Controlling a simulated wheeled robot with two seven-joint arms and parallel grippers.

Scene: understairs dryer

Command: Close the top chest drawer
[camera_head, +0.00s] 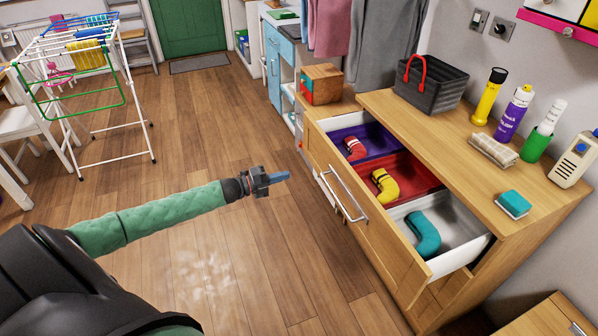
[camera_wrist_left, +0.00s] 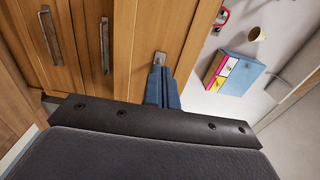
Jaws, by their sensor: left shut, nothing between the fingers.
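The top drawer (camera_head: 388,245) of the wooden chest (camera_head: 435,135) is pulled out. It holds purple, red and white trays with a curved piece in each: red (camera_head: 355,149), yellow (camera_head: 385,185) and teal (camera_head: 424,232). A metal bar handle (camera_head: 343,195) is on its front. My left gripper (camera_head: 280,176) is shut and empty, in the air to the left of the drawer front, apart from it in the head view. In the left wrist view its blue fingers (camera_wrist_left: 162,88) point toward wooden fronts and overlap a metal handle (camera_wrist_left: 160,58) in the picture. My right gripper is out of view.
On the chest top stand a dark basket (camera_head: 430,88), several bottles and a sponge (camera_head: 513,204). A wooden box (camera_head: 321,84) sits behind the drawer. A drying rack (camera_head: 90,90) stands at the left.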

